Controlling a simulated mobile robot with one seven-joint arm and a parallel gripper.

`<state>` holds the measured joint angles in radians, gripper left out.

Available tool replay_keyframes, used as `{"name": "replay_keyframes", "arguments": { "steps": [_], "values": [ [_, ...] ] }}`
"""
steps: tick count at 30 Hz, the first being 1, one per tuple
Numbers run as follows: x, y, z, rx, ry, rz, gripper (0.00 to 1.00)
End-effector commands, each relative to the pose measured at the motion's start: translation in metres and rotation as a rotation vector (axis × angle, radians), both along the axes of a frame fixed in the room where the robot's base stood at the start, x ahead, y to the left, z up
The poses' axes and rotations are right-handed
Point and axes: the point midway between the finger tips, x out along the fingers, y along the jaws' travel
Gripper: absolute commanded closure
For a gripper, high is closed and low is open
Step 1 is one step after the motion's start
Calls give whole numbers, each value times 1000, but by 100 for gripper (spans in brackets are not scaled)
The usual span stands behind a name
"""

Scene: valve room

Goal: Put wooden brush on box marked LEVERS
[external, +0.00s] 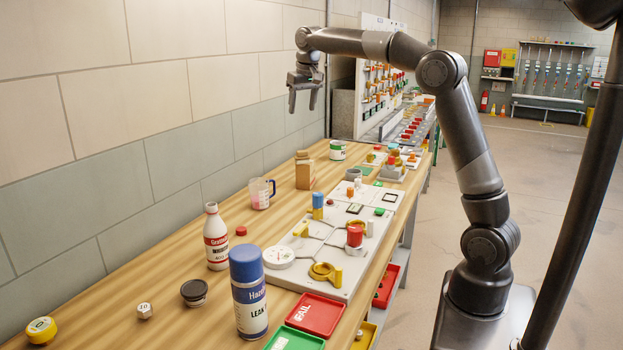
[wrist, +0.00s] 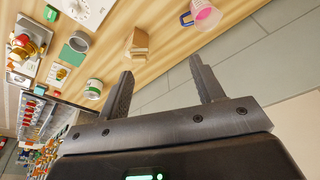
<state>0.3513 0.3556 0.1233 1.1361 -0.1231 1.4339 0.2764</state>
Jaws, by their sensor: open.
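My gripper (external: 302,100) is open and empty, high above the far part of the wooden workbench near the wall. In the wrist view its two fingers (wrist: 161,72) stand wide apart with nothing between them. A tan, wood-coloured upright item (external: 305,175) with a smaller brownish top stands on the bench below my gripper; it also shows in the wrist view (wrist: 138,44), beyond the fingers. I cannot tell whether this is the wooden brush or a box. No LEVERS marking is readable in either view.
A measuring jug (external: 261,193) and a green-white can (external: 337,150) stand near the tan item. A white bottle (external: 216,237), a blue-capped spray can (external: 248,290) and grey fixture boards (external: 330,240) crowd the nearer bench. The wall (external: 230,120) runs along the bench's left side.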

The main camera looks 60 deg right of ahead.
Motion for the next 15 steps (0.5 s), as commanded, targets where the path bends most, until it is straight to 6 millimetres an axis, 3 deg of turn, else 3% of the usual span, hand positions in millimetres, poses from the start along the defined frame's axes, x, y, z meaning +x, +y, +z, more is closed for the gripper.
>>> {"name": "replay_keyframes", "arguments": {
  "steps": [1,7,15],
  "values": [
    [-15,16,7,-8,-11,29,39],
    [-74,66,15,-34,-53,135,39],
    [-165,119,-1,-55,-114,265,39]
  ]
}}
